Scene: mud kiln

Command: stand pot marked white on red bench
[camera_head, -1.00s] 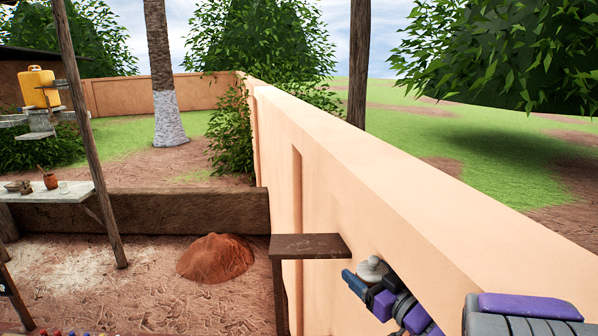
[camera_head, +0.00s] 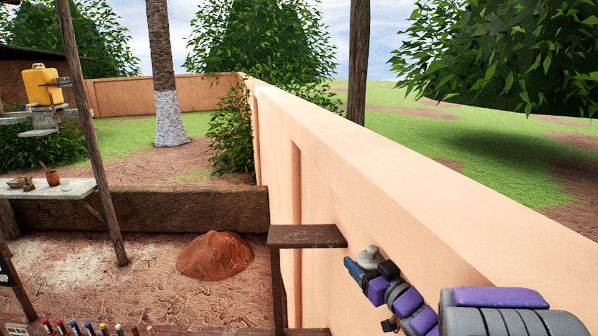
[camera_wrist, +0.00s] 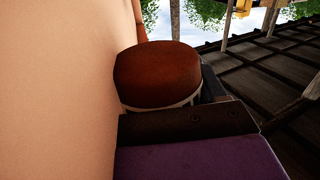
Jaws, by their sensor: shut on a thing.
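My gripper (camera_head: 370,266) is shut on a pot, just right of a dark brown bench top (camera_head: 306,236) and close to the wall. In the head view the pot (camera_head: 371,253) shows a pale grey-white upper part with a narrow top; the fingers hide its lower part. In the wrist view the pot (camera_wrist: 158,72) shows a rounded red-brown body with a whitish band along its lower edge, beside the gripper's dark bar. The bench top is bare and apart from the pot. No plainly red bench shows.
A long orange-tan wall (camera_head: 350,190) runs along the right side, close to my arm. A clay heap (camera_head: 215,254) lies on the ground left of the bench. A pale table (camera_head: 45,191) with small vessels stands at the left. Several coloured sticks (camera_head: 90,328) line the bottom left.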

